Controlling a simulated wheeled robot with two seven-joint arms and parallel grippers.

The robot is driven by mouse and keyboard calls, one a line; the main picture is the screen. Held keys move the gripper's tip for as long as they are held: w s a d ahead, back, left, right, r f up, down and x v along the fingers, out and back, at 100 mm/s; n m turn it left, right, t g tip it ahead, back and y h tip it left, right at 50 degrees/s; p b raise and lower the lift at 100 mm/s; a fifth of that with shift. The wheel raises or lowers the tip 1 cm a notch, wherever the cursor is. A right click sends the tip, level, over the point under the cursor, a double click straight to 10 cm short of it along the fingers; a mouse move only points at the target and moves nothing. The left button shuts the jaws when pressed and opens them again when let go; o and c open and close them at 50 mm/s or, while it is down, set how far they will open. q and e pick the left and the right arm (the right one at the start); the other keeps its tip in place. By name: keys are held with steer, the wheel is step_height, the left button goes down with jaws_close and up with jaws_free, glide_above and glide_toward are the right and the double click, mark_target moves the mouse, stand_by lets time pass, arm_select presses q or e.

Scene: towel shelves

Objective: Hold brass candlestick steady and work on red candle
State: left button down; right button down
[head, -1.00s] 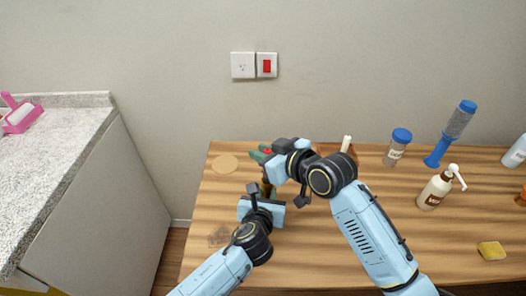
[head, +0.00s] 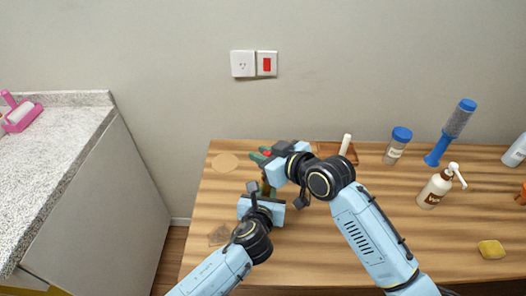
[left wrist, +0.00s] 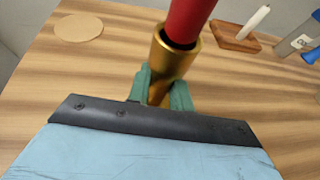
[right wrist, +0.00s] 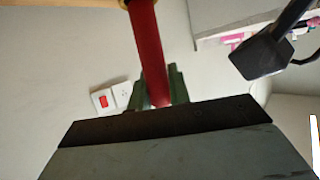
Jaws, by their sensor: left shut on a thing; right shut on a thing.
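The brass candlestick (left wrist: 170,62) stands upright in the left wrist view, and the lower end of the red candle (left wrist: 188,18) is inside its cup. My left gripper (left wrist: 162,88) is shut on the candlestick's stem below the cup. My right gripper (right wrist: 158,88) is shut on the candle (right wrist: 148,45) near its far end from the brass rim (right wrist: 122,3). In the head view my left gripper (head: 265,192) is below my right gripper (head: 264,158). The grippers and arms hide most of the candlestick and candle there.
A round tan disc (head: 225,162) lies left on the wooden table (head: 320,250).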

steer(key=shift+f, duration=1.15)
steer(key=c, duration=1.2)
jaws_free()
steer(key=shift+c, duration=0.2)
steer(key=v, duration=1.2)
arm_select(q)
steer(key=c, duration=1.2)
jaws_free()
steer(key=shift+o, duration=0.2)
